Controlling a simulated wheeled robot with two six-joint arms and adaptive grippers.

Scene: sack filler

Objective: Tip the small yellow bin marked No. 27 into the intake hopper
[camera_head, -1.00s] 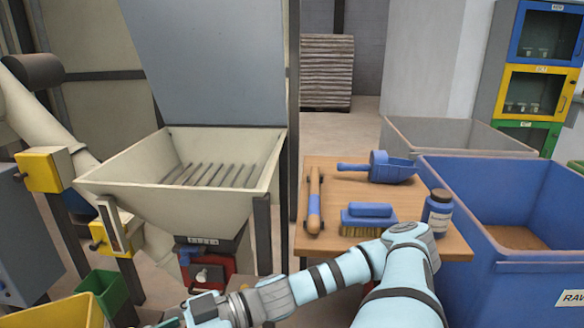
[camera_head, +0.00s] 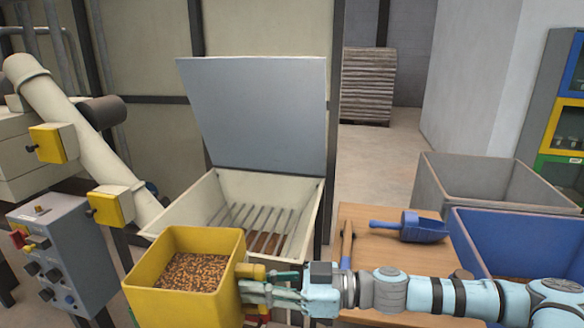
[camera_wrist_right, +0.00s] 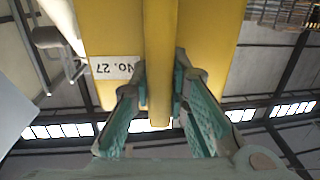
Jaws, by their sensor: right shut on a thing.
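The small yellow bin (camera_head: 185,303) is upright in the head view, with brown pellets (camera_head: 196,272) inside. Its label reading No. 27 (camera_wrist_right: 113,68) shows in the right wrist view. My right gripper (camera_head: 262,288) is shut on the bin's right side, on a yellow handle-like part; its fingers also show in the wrist view (camera_wrist_right: 160,95). The bin is held in front of the intake hopper (camera_head: 190,205) and overlaps its near left part in the picture. The hopper's lid (camera_head: 262,110) stands open, and bars (camera_head: 265,222) cross its mouth. My left gripper is out of view.
A control box (camera_head: 62,260) and a slanted pipe (camera_head: 75,125) stand left of the hopper.

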